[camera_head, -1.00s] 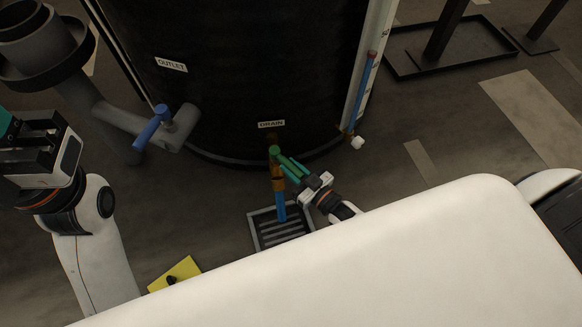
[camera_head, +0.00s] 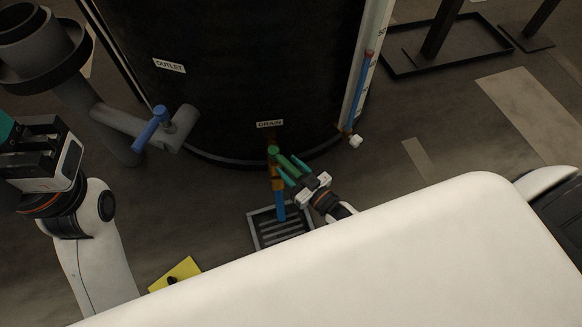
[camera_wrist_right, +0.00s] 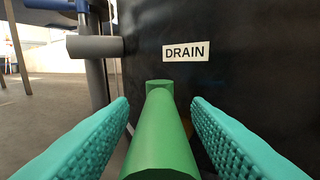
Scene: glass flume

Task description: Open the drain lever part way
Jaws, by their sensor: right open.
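The green drain lever (camera_head: 283,158) sticks out from the brass drain valve (camera_head: 277,184) low on the black tank, under the DRAIN label (camera_head: 269,124). In the right wrist view the lever (camera_wrist_right: 161,135) points toward the camera, between the teal fingers. My right gripper (camera_head: 287,173) is open, with a finger on each side of the lever. In the wrist view a gap shows on both sides, and the fingers look apart from it. My left gripper (camera_head: 22,150) is at the left edge, away from the tank; its fingertips are not clear.
A blue pipe (camera_head: 281,207) runs down from the valve to a floor grate (camera_head: 279,230). The outlet pipe with a blue lever (camera_head: 152,127) is left of the drain. A sight tube (camera_head: 360,90) stands to the right. A yellow plate (camera_head: 177,272) lies on the floor.

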